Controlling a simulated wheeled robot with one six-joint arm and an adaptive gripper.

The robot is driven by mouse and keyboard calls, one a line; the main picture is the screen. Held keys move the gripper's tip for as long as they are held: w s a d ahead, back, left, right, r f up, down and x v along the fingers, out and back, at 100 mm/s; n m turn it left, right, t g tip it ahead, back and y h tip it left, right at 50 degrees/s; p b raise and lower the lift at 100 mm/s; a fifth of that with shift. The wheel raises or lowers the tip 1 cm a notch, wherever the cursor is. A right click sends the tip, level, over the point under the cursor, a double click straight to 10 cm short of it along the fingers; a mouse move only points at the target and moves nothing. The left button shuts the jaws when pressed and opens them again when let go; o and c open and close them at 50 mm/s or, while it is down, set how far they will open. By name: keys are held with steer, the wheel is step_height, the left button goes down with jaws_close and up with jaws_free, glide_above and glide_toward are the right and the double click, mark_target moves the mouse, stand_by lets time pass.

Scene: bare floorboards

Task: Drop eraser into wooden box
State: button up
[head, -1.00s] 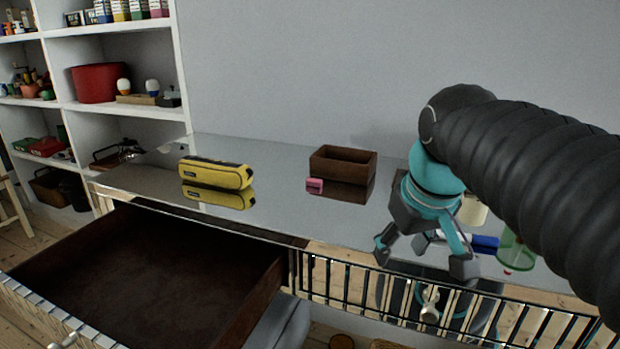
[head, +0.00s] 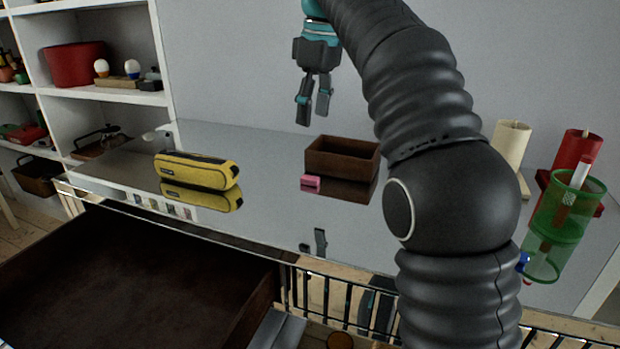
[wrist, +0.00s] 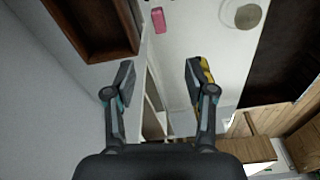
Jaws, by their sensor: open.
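The pink eraser (head: 311,181) lies on the shiny tabletop, just in front of the wooden box. It also shows in the wrist view (wrist: 159,20), beyond the fingertips. The open, dark brown wooden box (head: 342,160) stands on the table near the wall. Its rim and inside show at the top left of the wrist view (wrist: 129,47). My gripper (head: 314,120) hangs in the air above the table, over the box's left side in the head view, fingers pointing down. In the wrist view its two fingers (wrist: 158,80) are apart with nothing between them.
A yellow pencil case (head: 197,169) lies left on the table. A green mesh cup (head: 566,205), a cream candle (head: 510,145) and a red candle (head: 577,153) stand at the right. A dark drawer (head: 130,290) is pulled open below the front edge.

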steer(key=b, duration=0.3)
glide_above(310, 177)
step_height(310, 177, down, 8)
steer(key=shift+f, duration=0.1)
steer(key=shift+s+d+f+b, duration=0.1)
steer(key=shift+f+b, duration=0.8)
steer(key=shift+f, duration=1.7)
jaws_close()
